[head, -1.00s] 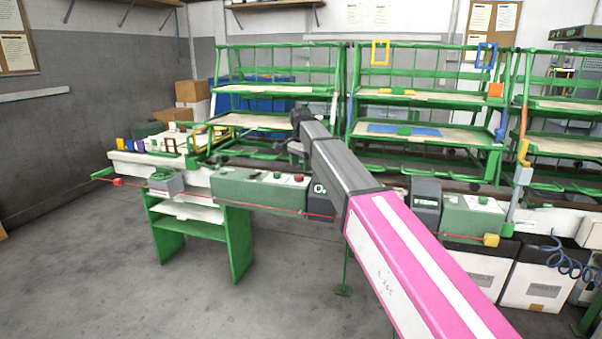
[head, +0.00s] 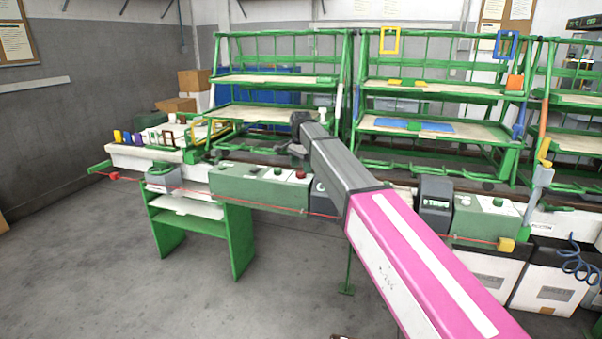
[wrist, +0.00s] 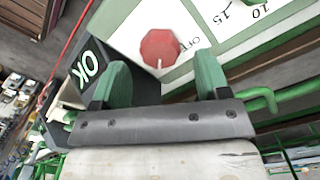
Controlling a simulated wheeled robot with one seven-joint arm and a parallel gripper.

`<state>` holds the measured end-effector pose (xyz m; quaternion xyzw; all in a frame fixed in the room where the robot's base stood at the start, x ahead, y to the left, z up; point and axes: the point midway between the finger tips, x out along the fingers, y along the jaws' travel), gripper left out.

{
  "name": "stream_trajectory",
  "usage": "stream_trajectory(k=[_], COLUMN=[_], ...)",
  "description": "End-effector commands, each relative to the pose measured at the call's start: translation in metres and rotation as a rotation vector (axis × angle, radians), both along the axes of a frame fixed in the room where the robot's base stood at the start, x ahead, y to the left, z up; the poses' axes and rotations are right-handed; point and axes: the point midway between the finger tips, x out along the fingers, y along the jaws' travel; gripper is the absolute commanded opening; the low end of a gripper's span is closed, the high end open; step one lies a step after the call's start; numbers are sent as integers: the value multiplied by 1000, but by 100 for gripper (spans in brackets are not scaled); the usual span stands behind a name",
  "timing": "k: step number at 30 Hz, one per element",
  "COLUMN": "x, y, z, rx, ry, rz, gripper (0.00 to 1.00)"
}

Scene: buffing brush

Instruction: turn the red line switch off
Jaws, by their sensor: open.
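The red switch is an eight-sided knob (wrist: 160,47) on a pale panel, with the letters "OFF" partly visible beside it. In the head view it appears as a small red knob (head: 300,174) on top of the green control box (head: 258,188). My gripper (wrist: 163,80) is open, with its two green fingers apart and nothing between them. In the wrist view the knob lies just beyond the gap between the fingertips, and no contact shows. In the head view my gripper (head: 297,148) is small and dark above the box, and its fingers cannot be made out.
A dark box marked "OK" (wrist: 84,68) stands close by the left finger. A red cord (head: 140,181) runs along the bench front. Green racks (head: 270,80) stand behind the bench. A second green box (head: 485,217) is to the right. The floor (head: 100,270) in front is clear.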

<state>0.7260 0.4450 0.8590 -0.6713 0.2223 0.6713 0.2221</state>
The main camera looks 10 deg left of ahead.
Motion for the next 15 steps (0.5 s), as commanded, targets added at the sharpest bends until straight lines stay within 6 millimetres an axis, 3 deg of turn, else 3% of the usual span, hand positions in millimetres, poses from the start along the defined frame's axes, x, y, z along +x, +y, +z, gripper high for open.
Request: stream_trajectory(k=[6,15], x=[0,0], y=[0,0], z=[-24,-31], rx=[-1,1], ry=[1,-1], rz=[0,0], gripper=[69,69])
